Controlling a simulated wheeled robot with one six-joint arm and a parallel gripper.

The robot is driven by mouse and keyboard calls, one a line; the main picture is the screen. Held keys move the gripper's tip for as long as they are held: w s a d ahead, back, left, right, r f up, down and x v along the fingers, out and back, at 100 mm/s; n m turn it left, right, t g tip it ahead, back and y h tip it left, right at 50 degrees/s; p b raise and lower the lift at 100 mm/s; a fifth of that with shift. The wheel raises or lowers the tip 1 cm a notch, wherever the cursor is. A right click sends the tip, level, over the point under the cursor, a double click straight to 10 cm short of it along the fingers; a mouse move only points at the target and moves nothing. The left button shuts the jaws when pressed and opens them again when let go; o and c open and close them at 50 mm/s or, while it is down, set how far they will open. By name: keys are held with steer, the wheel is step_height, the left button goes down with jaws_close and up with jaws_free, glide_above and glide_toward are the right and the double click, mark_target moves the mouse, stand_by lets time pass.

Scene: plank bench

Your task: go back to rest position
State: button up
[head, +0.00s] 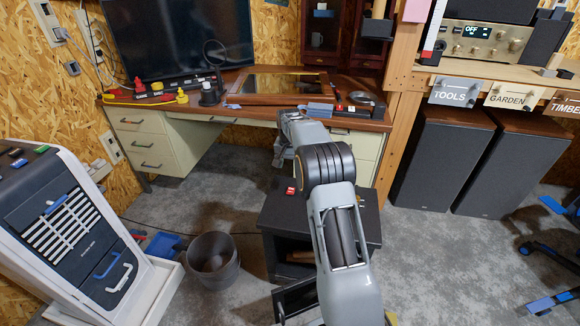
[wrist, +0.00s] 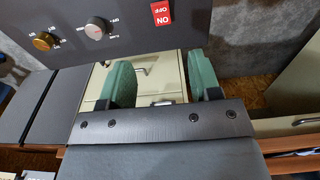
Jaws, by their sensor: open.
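My gripper (wrist: 160,82) shows in the wrist view as two green-padded fingers set well apart, with nothing between them. A cream drawer front with a handle shows behind the gap. In the head view my arm reaches forward over the dark low cabinet (head: 277,222) toward the desk's front edge. Its end, near the desk's right drawers, is mostly hidden by the arm's own links, so the fingers are not clear there. A dark panel with two knobs and a red ON/OFF switch (wrist: 161,13) appears upside down at the top of the wrist view.
The wooden desk (head: 225,118) with a monitor (head: 180,40) and small items stands ahead. A grey bin (head: 213,258) is left of the cabinet, and a white-and-dark machine (head: 85,235) is at left. Big speakers (head: 437,165) stand at right.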

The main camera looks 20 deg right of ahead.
stand_by(0.5)
steer(key=s+a+r+n+t+p, duration=0.1)
steer(key=s+a+r+p, duration=0.3)
steer(key=s+r+p, duration=0.4)
steer(key=s+a+r+n+t+p, duration=0.1)
steer(key=s+a+r+n+p, duration=0.2)
steer(key=s+r+p, duration=0.5)
steer(key=s+a+r+n+t+p, duration=0.1)
steer(key=s+a+r+n+p, duration=0.2)
steer(key=s+r, duration=1.3)
steer(key=s+a+p, duration=0.1)
steer(key=a+p, duration=0.1)
steer(key=p, duration=0.3)
steer(key=shift+s+r, duration=0.2)
steer(key=shift+r, duration=0.15)
